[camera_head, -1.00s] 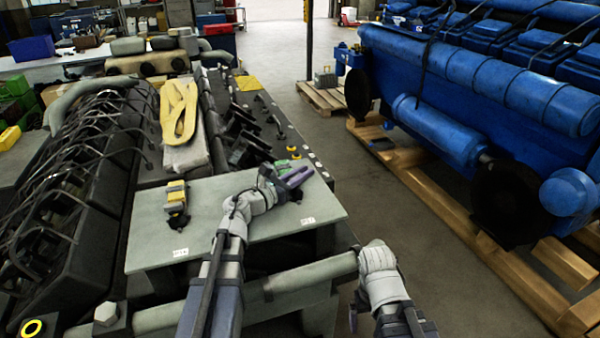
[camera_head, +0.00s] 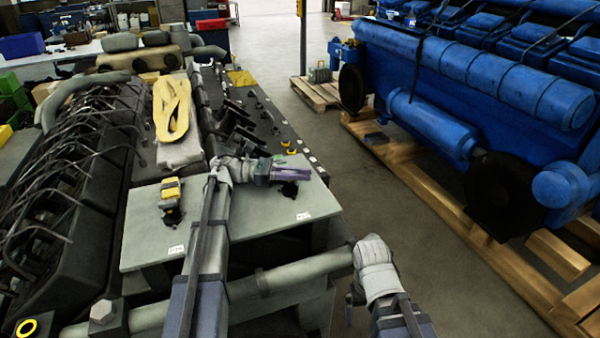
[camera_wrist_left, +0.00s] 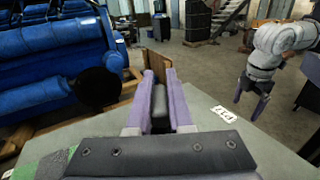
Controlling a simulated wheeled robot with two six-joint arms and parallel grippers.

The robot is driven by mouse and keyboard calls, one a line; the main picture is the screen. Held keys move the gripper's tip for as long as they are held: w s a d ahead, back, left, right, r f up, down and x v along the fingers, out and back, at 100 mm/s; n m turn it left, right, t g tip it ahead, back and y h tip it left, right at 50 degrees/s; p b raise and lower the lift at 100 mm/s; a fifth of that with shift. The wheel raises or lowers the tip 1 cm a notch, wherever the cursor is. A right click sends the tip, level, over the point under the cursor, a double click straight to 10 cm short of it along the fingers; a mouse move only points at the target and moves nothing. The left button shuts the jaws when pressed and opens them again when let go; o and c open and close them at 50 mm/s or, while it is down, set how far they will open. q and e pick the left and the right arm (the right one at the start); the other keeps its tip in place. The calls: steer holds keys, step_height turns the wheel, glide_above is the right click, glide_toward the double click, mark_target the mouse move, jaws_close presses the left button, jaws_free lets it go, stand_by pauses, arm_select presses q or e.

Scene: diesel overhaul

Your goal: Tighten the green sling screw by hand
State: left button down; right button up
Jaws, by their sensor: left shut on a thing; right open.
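The green sling (camera_head: 278,157) shows only as a small patch on the far side of my left gripper (camera_head: 284,172), over the grey plate. In the left wrist view, the green sling (camera_wrist_left: 40,166) is at the lower left. A dark shackle part (camera_head: 289,189) shows below the fingers. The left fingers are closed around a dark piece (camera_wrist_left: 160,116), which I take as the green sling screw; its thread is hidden. My right gripper (camera_head: 350,309) hangs low, right of the plate, mostly hidden behind its arm; it is open and empty in the left wrist view (camera_wrist_left: 250,96).
The grey plate (camera_head: 255,222) has white labels along its front edge. A yellow sling piece with a dark shackle (camera_head: 170,198) stands at its left. A long yellow sling (camera_head: 172,105) lies behind. A large blue engine (camera_head: 440,80) stands on wooden beams at the right, across open floor.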

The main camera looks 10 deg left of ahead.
arm_select(q)
steer(key=shift+s+r+m+g, duration=0.15)
steer(key=shift+m+g, duration=1.05)
steer(key=shift+g, duration=0.7)
steer(key=shift+s+g, duration=0.1)
steer(key=shift+g, duration=0.2)
steer(key=c, duration=0.8)
jaws_free()
steer(key=shift+s, duration=0.1)
